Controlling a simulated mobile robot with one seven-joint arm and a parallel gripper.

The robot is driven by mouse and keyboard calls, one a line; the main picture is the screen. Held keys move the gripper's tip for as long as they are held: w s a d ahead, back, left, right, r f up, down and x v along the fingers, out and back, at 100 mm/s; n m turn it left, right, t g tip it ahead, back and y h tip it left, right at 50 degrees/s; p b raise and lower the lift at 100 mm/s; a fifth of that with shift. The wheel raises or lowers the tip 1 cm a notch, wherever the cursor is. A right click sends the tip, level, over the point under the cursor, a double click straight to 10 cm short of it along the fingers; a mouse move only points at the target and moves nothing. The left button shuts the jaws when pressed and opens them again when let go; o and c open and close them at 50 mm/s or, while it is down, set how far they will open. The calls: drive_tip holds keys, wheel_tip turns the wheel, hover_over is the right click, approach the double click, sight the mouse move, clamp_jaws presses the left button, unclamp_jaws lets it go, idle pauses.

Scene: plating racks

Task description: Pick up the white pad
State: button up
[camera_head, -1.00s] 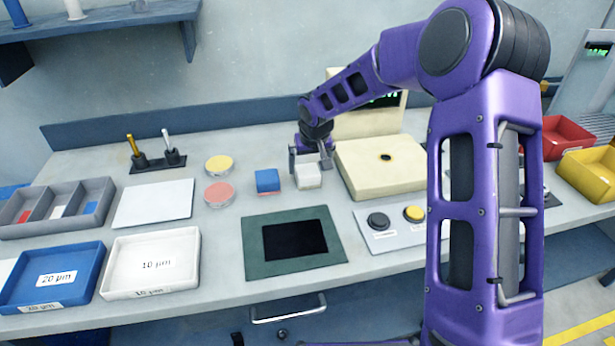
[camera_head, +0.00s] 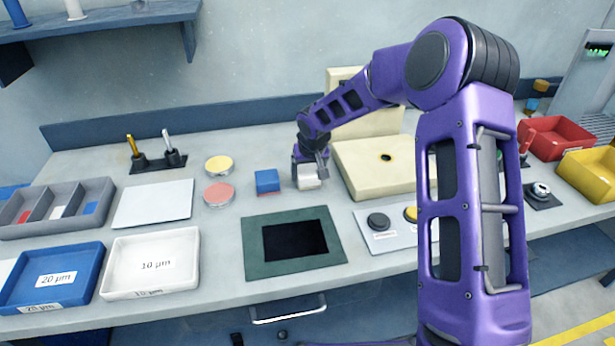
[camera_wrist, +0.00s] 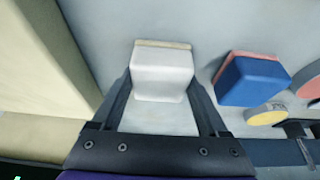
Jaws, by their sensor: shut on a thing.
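The white pad (camera_head: 308,183) is a small white block on the bench, between the blue block and the cream device. It also shows in the wrist view (camera_wrist: 162,75), with a thin cream layer along its far edge. My gripper (camera_head: 308,174) is down at the pad, its fingers on either side of it. In the wrist view my gripper (camera_wrist: 162,98) is shut on the pad. I cannot tell whether the pad is clear of the bench.
A blue block (camera_head: 267,181) with a reddish layer sits just left. Yellow (camera_head: 219,165) and pink (camera_head: 218,193) discs lie beyond it. The cream device (camera_head: 375,165) stands close on the right. A green-framed dark panel (camera_head: 293,240) lies in front.

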sight(307, 170)
drive_tip(key=shift+r, duration=0.1)
drive_tip(key=shift+c, duration=0.2)
wheel_tip(307, 170, up, 10)
drive_tip(key=shift+f+p, duration=0.1)
drive_tip(key=shift+p, duration=0.25)
drive_tip(key=o, duration=0.7)
drive_tip(key=c, duration=0.5)
drive_tip(key=shift+w+a, duration=0.1)
